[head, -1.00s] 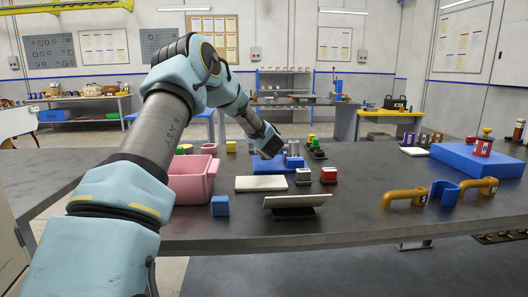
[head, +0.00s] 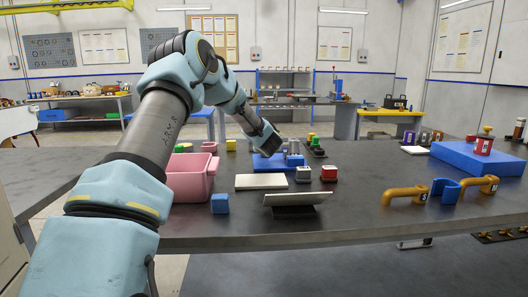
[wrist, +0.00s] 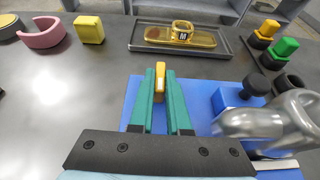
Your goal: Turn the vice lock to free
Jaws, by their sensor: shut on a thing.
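In the wrist view, my gripper (wrist: 161,97) has its two teal fingers close together around a small yellow piece (wrist: 160,83), which looks like the vice lock's lever. The piece stands upright between the fingertips, over a blue base (wrist: 200,92). A blue block with a black knob (wrist: 256,83) is on the right of the base. A shiny grey metal part (wrist: 270,126) lies to the right of the fingers. In the head view, the blue base (head: 264,165) is partly behind my dark wrist end, and the fingertips are hidden. The lock's exact angle cannot be told.
A dark tray (wrist: 137,45) with a brass part marked M lies ahead in the wrist view. Yellow and green knobbed pieces (wrist: 285,47) stand at the right.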

